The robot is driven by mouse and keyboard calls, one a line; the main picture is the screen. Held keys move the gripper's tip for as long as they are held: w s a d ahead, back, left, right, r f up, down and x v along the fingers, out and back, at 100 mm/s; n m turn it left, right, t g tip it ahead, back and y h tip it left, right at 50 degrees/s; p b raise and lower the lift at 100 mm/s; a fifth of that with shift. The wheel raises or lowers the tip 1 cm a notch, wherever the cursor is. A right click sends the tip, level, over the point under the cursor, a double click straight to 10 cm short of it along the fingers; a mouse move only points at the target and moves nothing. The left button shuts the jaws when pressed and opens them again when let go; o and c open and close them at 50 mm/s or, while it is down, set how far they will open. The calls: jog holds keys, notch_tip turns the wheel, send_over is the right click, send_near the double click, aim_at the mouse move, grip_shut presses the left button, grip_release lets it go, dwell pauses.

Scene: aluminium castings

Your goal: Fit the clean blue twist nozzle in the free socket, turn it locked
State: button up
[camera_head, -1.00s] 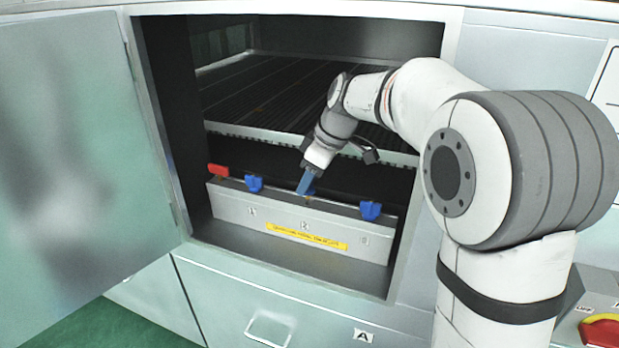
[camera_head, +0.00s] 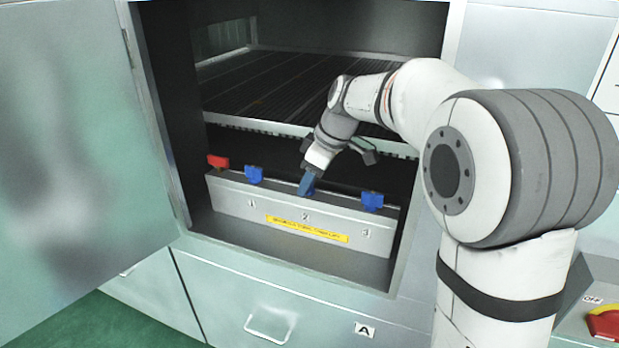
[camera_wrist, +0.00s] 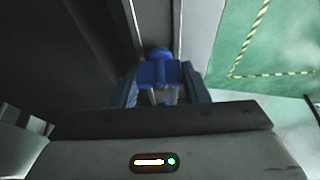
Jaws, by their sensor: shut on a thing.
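My gripper (camera_head: 306,186) reaches down to the middle of the grey manifold bar (camera_head: 240,203), at the place marked 2. Its blue fingers are shut on a blue twist nozzle (camera_wrist: 158,73), which shows between them in the wrist view. The nozzle is at the top of the bar; the fingers hide its lower end, so I cannot tell how deep it sits or whether it is locked. A blue nozzle (camera_head: 254,174) stands at place 1 and another blue nozzle (camera_head: 372,201) at place 3.
The bar lies inside an open cabinet, below a slatted rack (camera_head: 270,90). A red part (camera_head: 218,161) is at the bar's left end. The open door (camera_head: 85,150) is on the left. A red and yellow switch (camera_head: 604,324) is at the lower right.

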jog(key=shift+f, duration=0.25)
jog(key=o, duration=1.1)
jog(key=shift+c, duration=0.2)
jog(key=shift+r, duration=0.15)
jog(key=v, duration=0.7)
jog(key=shift+r+p, duration=0.25)
jog(key=shift+p, duration=0.1)
jog(key=shift+d, duration=0.15)
jog(key=shift+c, duration=0.5)
